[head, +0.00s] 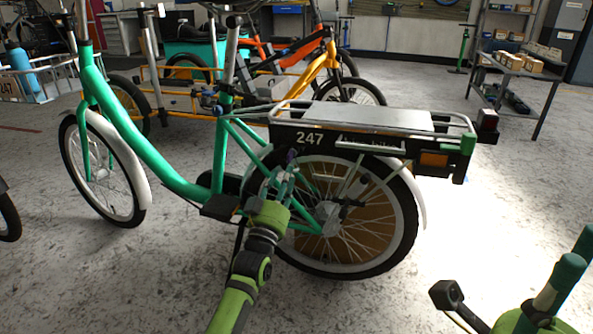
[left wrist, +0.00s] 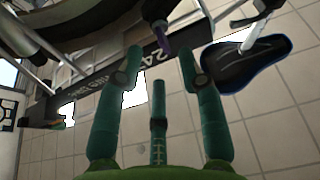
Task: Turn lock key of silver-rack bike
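The green bike's silver rack (head: 375,117) sits over its rear wheel in the head view, above a black panel marked 247. A small purple piece, seemingly the lock key (head: 291,157), shows below the panel by the wheel. In the left wrist view the purple key (left wrist: 164,36) points down from a dark housing. My left gripper (head: 288,182) reaches up just below the key. Its fingers (left wrist: 160,62) are spread, with the key beyond the tips and nothing between them. My right gripper (head: 575,262) is at the lower right, cut off by the edge, away from the bike.
The bike's rear wheel (head: 385,235) and spokes are close beside my left gripper. The black saddle (left wrist: 255,62) shows in the left wrist view. An orange-yellow cargo bike (head: 325,70) stands behind. A grey shelf (head: 515,70) is at the back right. Right floor is open.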

